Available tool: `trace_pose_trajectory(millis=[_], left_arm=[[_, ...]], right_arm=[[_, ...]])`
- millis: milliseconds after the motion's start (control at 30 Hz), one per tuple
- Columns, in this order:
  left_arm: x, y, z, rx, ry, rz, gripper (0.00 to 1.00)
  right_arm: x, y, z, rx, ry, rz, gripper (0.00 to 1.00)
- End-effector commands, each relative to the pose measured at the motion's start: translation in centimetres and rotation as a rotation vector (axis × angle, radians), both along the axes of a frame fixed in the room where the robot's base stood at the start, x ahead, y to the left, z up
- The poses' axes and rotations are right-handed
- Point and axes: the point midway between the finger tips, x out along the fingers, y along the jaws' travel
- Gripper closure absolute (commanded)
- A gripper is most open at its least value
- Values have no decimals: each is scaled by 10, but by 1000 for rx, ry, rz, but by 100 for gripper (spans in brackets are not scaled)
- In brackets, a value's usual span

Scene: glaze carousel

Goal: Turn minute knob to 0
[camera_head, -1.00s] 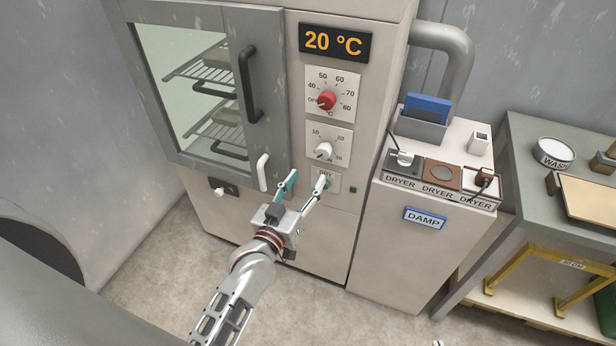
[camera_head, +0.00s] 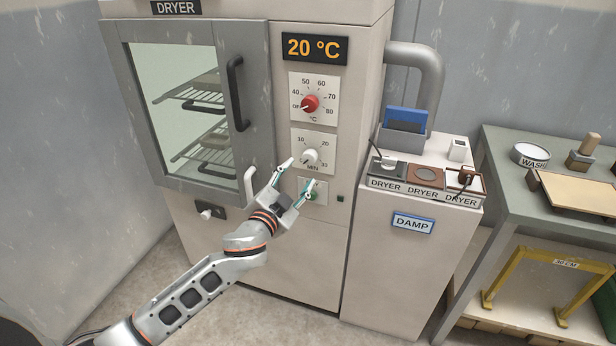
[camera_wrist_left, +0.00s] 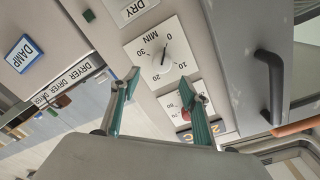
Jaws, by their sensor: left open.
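The minute knob (camera_head: 310,156) is a small white knob on a white dial plate marked 10, 20, 30 and MIN, on the dryer front. In the left wrist view the knob (camera_wrist_left: 162,66) appears upside down, its dark pointer line directed close to the 0 mark. My left gripper (camera_head: 299,173) is open and empty, with teal finger pads. Its fingertips are just below and in front of the minute dial, apart from the knob. In the left wrist view the knob shows beyond the gap between the fingers (camera_wrist_left: 160,86). My right gripper is not in view.
A red temperature knob (camera_head: 310,104) sits above the minute dial, under a 20 °C display (camera_head: 314,48). The dryer door handle (camera_head: 238,93) is to the left. The DAMP cabinet (camera_head: 400,260) stands right.

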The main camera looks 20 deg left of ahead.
Motion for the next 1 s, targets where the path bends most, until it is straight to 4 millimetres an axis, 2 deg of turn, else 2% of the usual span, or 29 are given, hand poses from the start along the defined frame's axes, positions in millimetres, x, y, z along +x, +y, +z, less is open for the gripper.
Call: trace_pose_trajectory(millis=[167,300,600,1000], left_arm=[[15,2,4,11,-10,8,55],[36,0,4,9,-9,7,55],[72,-4,2,9,-6,5,55],[79,-4,3,8,-6,5,55]], right_arm=[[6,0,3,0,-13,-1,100],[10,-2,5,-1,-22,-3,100],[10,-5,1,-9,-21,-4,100],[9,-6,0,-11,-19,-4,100]])
